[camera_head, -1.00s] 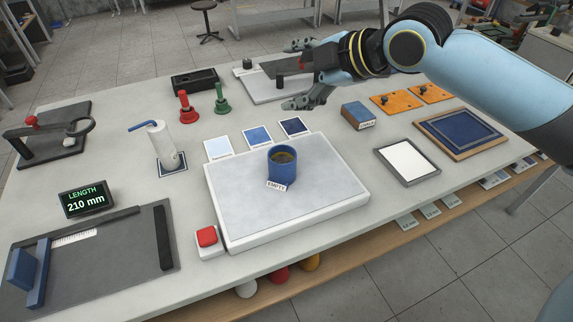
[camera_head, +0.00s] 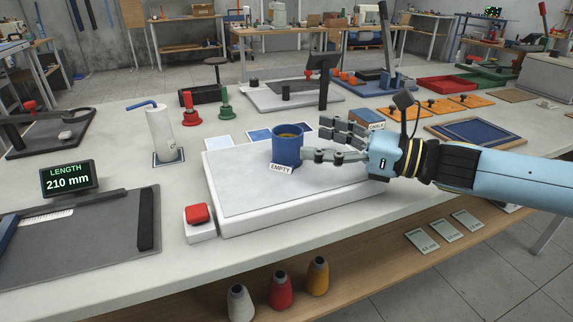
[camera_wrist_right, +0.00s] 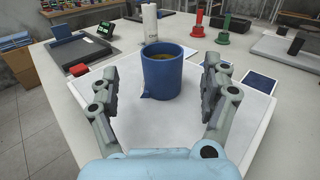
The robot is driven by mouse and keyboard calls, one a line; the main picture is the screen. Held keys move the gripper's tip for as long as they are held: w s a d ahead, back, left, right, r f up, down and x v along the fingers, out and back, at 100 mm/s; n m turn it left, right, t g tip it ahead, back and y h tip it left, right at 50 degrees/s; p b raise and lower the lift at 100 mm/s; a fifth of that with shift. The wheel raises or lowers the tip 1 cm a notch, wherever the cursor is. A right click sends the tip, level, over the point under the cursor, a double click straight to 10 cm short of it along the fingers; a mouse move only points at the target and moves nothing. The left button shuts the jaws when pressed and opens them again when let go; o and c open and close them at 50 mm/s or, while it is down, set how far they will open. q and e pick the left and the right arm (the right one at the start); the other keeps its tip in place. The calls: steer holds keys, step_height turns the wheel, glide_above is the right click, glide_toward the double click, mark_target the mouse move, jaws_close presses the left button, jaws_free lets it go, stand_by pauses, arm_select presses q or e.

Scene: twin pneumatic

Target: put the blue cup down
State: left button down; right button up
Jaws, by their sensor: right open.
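The blue cup (camera_head: 287,148) stands upright on the white slab (camera_head: 237,190), with a brownish content inside and an "EMPTY" label (camera_head: 281,169) at its foot. My right gripper (camera_head: 312,140) comes in from the right, low over the slab and just right of the cup. In the right wrist view the cup (camera_wrist_right: 162,72) sits ahead of the two open fingers (camera_wrist_right: 160,88), roughly centred. The fingers are apart, and I cannot tell whether any fingertip touches the cup. My left gripper is out of view.
A red button (camera_head: 197,214) is at the slab's front left. A chalk box (camera_head: 368,117) is behind my gripper. The slab's front half is clear.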

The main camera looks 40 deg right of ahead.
mark_target(287, 133)
steer(key=shift+x, duration=0.85)
steer(key=x, duration=0.3)
steer(key=shift+w+r, duration=0.1)
steer(key=shift+w, duration=0.2)
steer(key=shift+w+a+p, duration=0.3)
steer(key=shift+w+a, duration=0.05)
steer(key=shift+w, duration=0.3)
steer(key=c, duration=1.5)
